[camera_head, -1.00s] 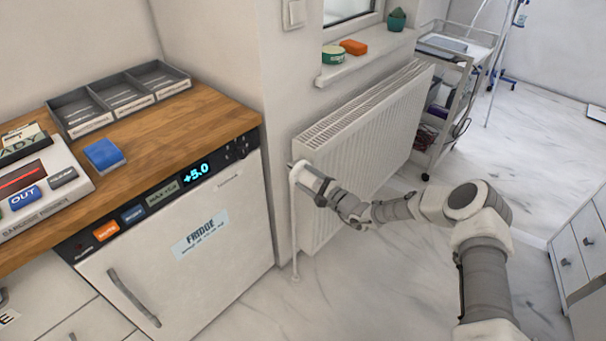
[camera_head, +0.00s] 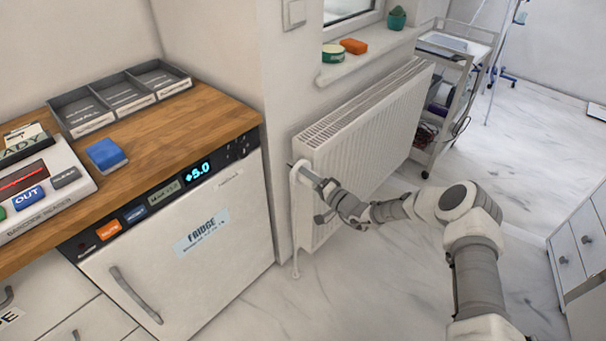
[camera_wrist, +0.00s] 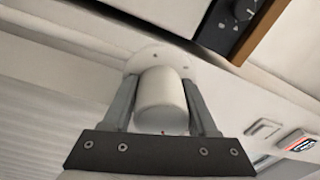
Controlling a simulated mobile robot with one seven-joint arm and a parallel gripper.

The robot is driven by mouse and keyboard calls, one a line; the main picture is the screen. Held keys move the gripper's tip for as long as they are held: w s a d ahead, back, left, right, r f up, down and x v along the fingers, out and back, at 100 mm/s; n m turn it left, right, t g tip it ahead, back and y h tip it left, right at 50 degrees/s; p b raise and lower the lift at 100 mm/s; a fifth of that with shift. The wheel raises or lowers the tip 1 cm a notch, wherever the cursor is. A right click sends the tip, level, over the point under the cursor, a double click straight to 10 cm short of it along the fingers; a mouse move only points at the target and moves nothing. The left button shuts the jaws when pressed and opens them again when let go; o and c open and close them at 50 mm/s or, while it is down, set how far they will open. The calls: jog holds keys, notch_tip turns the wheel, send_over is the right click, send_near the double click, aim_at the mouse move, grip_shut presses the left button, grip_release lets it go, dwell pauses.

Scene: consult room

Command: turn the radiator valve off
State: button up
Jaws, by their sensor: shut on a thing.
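The white radiator (camera_head: 365,140) is fixed to the wall below the window sill, right of the fridge. Its valve is at the near left end, above a thin white pipe; in the wrist view the valve knob (camera_wrist: 160,100) is a white rounded cylinder with a round white collar behind it. My gripper (camera_head: 308,172) is at the valve in the head view. In the wrist view my gripper (camera_wrist: 160,92) has one finger on each side of the knob and is shut on it. Any marks on the knob cannot be made out.
The fridge (camera_head: 180,245) under the wooden counter (camera_head: 215,115) stands close left of the valve. A sill (camera_head: 365,60) above the radiator holds a few small items. A trolley (camera_head: 440,110) stands beyond the radiator. The floor (camera_head: 360,290) in front is clear.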

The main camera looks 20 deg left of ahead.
jog(key=n, duration=0.6)
jog(key=shift+n+p, duration=0.3)
jog(key=shift+n, duration=0.1)
jog(key=n, duration=0.5)
jog(key=shift+f+n+g+p, duration=0.1)
jog(key=shift+n+g+p, duration=0.25)
jog(key=shift+n+g, duration=0.05)
jog(key=o, duration=1.4)
jog(key=shift+d, duration=0.1)
jog(key=v, duration=0.5)
jog(key=p+v, duration=0.1)
jog(key=v, duration=0.5)
jog(key=p+v, duration=0.1)
jog(key=v, duration=0.5)
jog(key=shift+d+f, duration=0.15)
jog(key=shift+f, duration=0.1)
